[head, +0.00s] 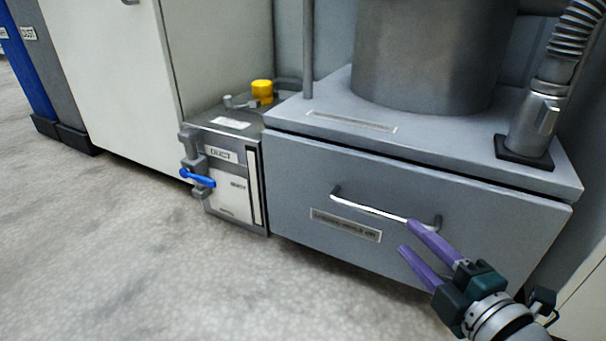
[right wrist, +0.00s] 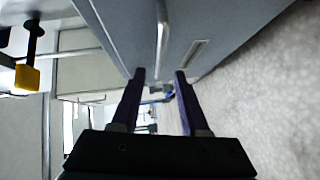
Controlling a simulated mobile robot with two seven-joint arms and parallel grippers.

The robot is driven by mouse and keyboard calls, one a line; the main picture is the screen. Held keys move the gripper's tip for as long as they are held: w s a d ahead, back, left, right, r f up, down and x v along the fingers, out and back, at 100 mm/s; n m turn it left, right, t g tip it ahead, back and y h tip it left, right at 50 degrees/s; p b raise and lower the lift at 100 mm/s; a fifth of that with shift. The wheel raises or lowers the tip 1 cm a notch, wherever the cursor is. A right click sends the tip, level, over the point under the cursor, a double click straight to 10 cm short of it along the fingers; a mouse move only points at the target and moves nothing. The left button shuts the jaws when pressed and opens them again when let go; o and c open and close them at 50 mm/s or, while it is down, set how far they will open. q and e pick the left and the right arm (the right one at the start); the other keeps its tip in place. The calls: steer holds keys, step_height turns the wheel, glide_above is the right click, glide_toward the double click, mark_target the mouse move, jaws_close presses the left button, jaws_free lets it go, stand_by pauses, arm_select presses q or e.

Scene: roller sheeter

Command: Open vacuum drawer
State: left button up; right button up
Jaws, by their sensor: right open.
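The vacuum drawer (head: 295,185) is a wide grey front under the top plate of a grey cabinet, and it looks shut. Its bar handle (head: 368,208) runs across the upper part of the front, above a label plate. My right gripper (head: 408,237) has purple fingers, open and empty. Its upper fingertip overlaps the right part of the handle in the head view; I cannot tell whether it touches. In the right wrist view the handle (right wrist: 161,38) lines up with the gap between the fingertips (right wrist: 160,73). My left gripper is not in view.
A small duct box (head: 232,185) with a blue valve lever (head: 198,178) and a yellow cap (head: 262,91) stands left of the drawer. A metal cylinder (head: 425,60) and a hose fitting (head: 533,125) stand on the cabinet top. The floor (head: 150,260) in front is clear.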

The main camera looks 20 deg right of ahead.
mark_target(389, 218)
steer(key=w+b, duration=0.1)
steer(key=w, duration=0.1)
steer(key=w+b, duration=0.2)
steer(key=w, duration=0.1)
steer(key=w+f+b, duration=0.1)
steer(key=w, duration=0.1)
steer(key=shift+w+d+f, duration=0.1)
steer(key=shift+w+d, duration=0.15)
steer(key=shift+d, duration=0.05)
steer(key=shift+w+b, duration=0.3)
steer(key=shift+b, duration=0.05)
steer(key=shift+c, duration=0.4)
steer(key=c, duration=0.6)
jaws_close()
